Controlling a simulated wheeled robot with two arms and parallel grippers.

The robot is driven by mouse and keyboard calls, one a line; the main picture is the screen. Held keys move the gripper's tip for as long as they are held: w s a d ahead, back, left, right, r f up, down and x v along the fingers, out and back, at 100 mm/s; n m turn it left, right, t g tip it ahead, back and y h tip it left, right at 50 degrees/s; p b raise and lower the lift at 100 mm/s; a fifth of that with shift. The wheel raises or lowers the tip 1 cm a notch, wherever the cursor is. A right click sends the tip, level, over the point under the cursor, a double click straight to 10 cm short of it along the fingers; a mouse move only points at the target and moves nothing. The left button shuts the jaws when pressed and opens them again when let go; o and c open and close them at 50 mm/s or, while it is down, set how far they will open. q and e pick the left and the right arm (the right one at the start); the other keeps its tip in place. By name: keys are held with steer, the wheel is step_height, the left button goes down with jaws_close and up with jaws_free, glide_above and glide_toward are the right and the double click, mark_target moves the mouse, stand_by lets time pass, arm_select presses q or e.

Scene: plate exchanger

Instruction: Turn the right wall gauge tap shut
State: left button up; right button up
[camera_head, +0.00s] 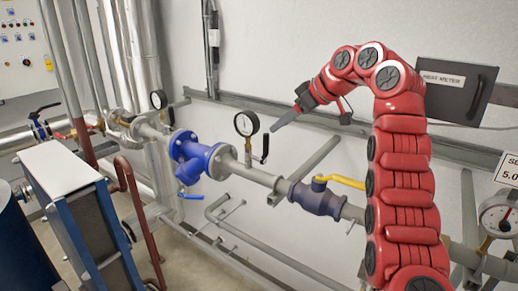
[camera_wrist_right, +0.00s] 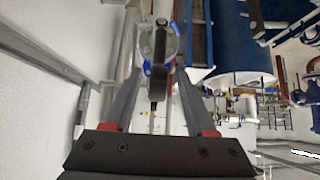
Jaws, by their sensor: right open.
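The right wall gauge (camera_head: 246,124), round and white-faced with a dark rim, stands on the grey pipe right of a blue fitting. Its tap has a black lever (camera_head: 265,149) that stands roughly upright beside the gauge stem. My right gripper (camera_head: 278,124) is just above and right of the lever, pointing down-left. I cannot tell whether a finger touches the lever. My left gripper is out of view.
A left gauge (camera_head: 158,99) with its own black lever stands further along the pipe. A yellow-handled valve (camera_head: 340,182) is right of the tap. A heat meter box (camera_head: 455,90) and another gauge (camera_head: 498,216) are at the right. A wall rail (camera_head: 300,113) runs behind.

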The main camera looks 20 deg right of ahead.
mark_target(268, 134)
steer(key=p+x, duration=0.3)
steer(key=x, duration=0.7)
steer(key=shift+w+r+p, duration=0.1)
steer(key=shift+p, duration=0.2)
steer(key=shift+w+a+f, duration=0.1)
steer(key=shift+w+f, duration=0.15)
steer(key=shift+f, duration=0.25)
jaws_close()
stand_by(0.4)
